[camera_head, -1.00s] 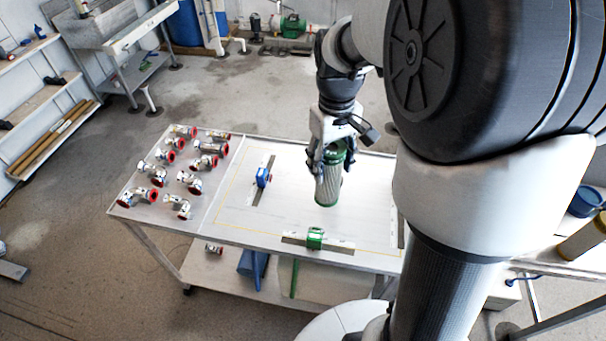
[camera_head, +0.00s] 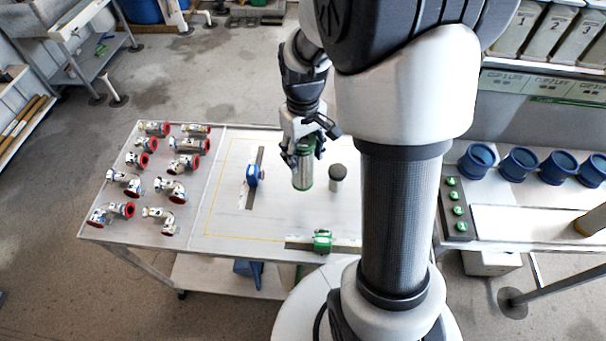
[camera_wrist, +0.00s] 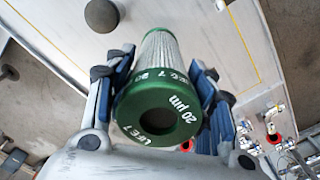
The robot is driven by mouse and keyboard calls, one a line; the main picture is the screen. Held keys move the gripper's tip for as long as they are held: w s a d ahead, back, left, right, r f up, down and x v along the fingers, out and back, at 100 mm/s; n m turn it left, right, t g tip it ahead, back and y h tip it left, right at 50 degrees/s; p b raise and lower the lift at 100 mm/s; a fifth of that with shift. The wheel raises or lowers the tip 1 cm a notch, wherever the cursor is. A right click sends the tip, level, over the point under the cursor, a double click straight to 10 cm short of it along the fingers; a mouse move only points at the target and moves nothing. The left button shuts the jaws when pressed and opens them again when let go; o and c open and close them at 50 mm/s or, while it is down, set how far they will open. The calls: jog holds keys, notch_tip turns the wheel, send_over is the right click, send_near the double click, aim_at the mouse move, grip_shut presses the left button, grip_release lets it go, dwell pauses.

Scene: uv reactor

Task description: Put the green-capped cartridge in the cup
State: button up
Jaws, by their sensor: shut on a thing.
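The green-capped cartridge (camera_head: 303,170) is a pale mesh cylinder with green ends. It hangs roughly upright in my gripper (camera_head: 304,147), above the white table. In the wrist view its near green cap (camera_wrist: 158,112) reads "20 µm" and has a dark central hole. The two blue-padded fingers of my gripper (camera_wrist: 163,80) press on either side of it. Several blue round cups (camera_head: 518,162) stand in a row on the bench at the right. I cannot tell which cup is meant.
A short dark-topped post (camera_head: 338,178) stands on the table beside the cartridge. Red-ended metal fittings (camera_head: 172,188) fill the table's left side. A blue block (camera_head: 254,175) and a green block (camera_head: 322,240) sit on strips. A green-button panel (camera_head: 455,209) lies on the right bench.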

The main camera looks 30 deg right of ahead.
aim_at(303, 171)
notch_tip(303, 171, down, 8)
jog(key=shift+w+r+b, duration=0.15)
jog(key=shift+r+b, duration=0.1)
jog(key=shift+b, duration=0.8)
jog(key=shift+r, duration=0.1)
jog(key=o, duration=0.7)
jog(key=shift+f, duration=0.2)
jog(key=shift+c, duration=0.2)
jog(key=o, duration=0.5)
jog(key=shift+c, duration=0.2)
